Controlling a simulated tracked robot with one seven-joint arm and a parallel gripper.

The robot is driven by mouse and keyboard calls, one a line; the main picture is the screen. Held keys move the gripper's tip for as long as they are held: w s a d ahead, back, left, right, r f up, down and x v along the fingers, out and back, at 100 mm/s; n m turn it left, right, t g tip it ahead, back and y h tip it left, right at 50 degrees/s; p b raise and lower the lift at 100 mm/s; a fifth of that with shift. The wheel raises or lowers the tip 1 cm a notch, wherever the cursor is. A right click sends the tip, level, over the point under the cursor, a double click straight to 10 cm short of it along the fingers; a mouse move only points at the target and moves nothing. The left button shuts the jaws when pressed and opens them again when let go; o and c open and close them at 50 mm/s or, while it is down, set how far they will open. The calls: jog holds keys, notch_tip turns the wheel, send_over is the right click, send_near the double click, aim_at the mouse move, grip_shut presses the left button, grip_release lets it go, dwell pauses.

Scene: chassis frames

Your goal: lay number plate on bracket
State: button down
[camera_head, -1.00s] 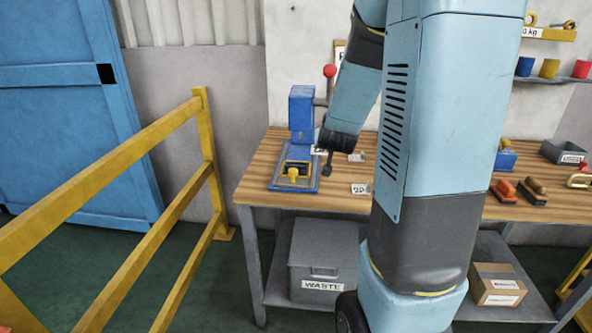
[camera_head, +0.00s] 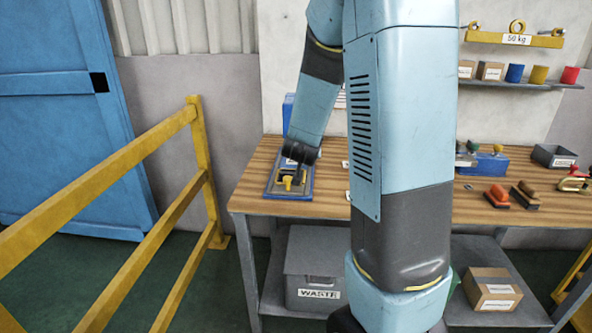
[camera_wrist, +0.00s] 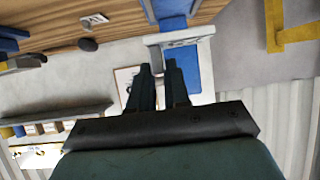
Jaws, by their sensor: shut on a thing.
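My gripper (camera_head: 296,168) is low over a blue base plate (camera_head: 305,187) at the left end of the bench. A dark and yellow fitting (camera_head: 288,182) sits on that plate, probably the bracket, partly hidden by my gripper. In the wrist view my two dark fingers (camera_wrist: 160,80) stand close together. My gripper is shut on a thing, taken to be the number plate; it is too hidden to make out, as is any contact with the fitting.
My arm hides much of the wooden bench (camera_head: 240,194). A blue upright (camera_head: 288,108) stands behind my wrist. A yellow rail (camera_head: 110,172) stands left of the bench.

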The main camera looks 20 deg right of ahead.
jog(key=w, duration=0.1)
jog(key=w+f, duration=0.1)
jog(key=w, duration=0.1)
jog(key=w+f, duration=0.1)
jog(key=shift+w+d, duration=0.2)
jog(key=shift+d, duration=0.2)
jog(key=w+f, duration=0.2)
jog(key=f, duration=0.1)
jog(key=w+f, duration=0.1)
jog(key=shift+w+d+f, duration=0.35)
jog(key=shift+w, duration=0.05)
jog(key=shift+w+f, duration=0.6)
jog(key=shift+f, duration=1.5)
jog(key=shift+f, duration=0.1)
jog(key=c, duration=1.1)
grip_release()
